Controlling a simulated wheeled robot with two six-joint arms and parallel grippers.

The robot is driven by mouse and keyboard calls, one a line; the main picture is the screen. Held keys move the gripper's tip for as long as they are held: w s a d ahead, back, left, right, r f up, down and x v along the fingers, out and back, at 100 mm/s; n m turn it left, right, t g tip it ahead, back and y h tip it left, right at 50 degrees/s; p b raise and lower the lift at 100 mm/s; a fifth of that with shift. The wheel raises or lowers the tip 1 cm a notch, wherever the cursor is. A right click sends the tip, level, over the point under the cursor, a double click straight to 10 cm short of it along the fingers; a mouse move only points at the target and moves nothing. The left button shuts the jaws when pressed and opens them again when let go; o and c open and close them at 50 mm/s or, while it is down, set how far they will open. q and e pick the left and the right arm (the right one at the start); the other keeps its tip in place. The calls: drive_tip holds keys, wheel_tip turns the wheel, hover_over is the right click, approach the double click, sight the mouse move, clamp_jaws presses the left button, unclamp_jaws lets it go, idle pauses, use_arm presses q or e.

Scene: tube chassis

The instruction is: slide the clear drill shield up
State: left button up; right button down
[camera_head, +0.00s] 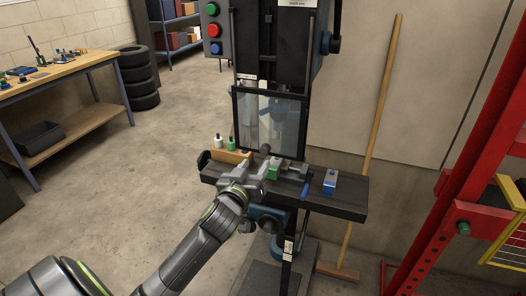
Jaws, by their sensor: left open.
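The clear drill shield (288,122) is a see-through panel in a dark frame, hanging on the front of the dark drill press (278,45). Its lower edge is just above the press table (340,205). My left gripper (262,170) is open at the front of the table, below the shield's lower edge. It is close to a small dark knob at that edge; I cannot tell whether they touch. My left arm comes in from the lower left. My right gripper does not show.
Small bottles (225,143), a blue-and-white block (330,182) and a blue-handled tool (305,188) are on or by the press table. A broom (377,130) leans on the wall. A red frame (470,150) stands at right. A workbench (60,78) and stacked tires (138,78) are at left.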

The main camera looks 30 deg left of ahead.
sight(264, 152)
use_arm(q)
drive_tip(key=shift+p+x, duration=0.45)
drive_tip(key=shift+x, duration=3.1)
drive_tip(key=shift+c, duration=0.5)
clamp_jaws()
